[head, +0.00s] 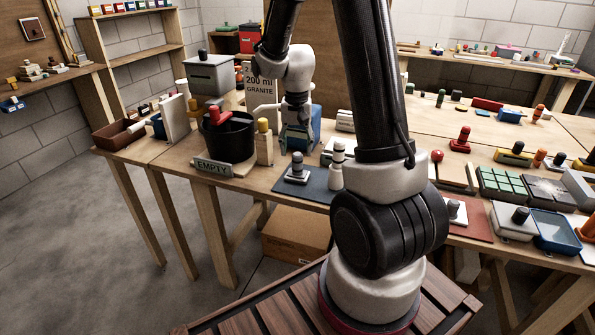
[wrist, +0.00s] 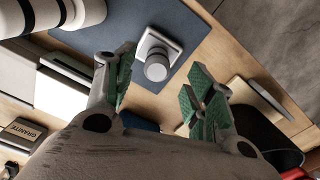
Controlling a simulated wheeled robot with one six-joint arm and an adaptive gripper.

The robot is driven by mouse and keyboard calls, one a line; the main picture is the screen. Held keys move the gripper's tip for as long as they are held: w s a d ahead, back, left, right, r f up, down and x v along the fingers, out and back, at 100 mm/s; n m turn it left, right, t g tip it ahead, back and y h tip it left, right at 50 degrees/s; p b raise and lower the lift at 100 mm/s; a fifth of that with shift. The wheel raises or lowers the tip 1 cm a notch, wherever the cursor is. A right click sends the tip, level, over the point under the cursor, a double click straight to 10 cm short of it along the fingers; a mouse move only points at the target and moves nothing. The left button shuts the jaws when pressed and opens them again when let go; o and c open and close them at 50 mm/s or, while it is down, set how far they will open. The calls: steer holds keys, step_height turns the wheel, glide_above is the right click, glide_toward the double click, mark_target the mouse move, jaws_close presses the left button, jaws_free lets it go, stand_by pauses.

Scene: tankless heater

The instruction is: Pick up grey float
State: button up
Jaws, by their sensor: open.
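The grey float (head: 297,169) looks like a square pale plate with a short grey knob on top. It sits on a dark blue mat (head: 318,186) on the wooden bench. In the wrist view the float (wrist: 157,57) shows beyond my fingertips, with its knob facing the camera. My gripper (head: 297,146) is above and just behind the float in the head view. Its green-padded fingers (wrist: 160,78) are open and empty, apart from the float.
A white bottle-like piece with bands (head: 337,165) stands right of the float. To the left are a black pot (head: 230,140), an "EMPTY" sign (head: 212,168) and a beige block with a yellow knob (head: 264,143). A blue box (head: 316,125) is behind my gripper.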

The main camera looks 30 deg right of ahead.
mark_target(297, 164)
steer(key=f, duration=0.7)
steer(key=shift+w+d+f, duration=0.15)
steer(key=shift+d+f, duration=0.1)
steer(key=shift+f, duration=0.05)
jaws_close()
steer(key=shift+r, duration=0.1)
step_height(297, 164, up, 10)
stand_by(0.3)
steer(key=c, duration=0.9)
jaws_free()
steer(key=shift+c, duration=0.5)
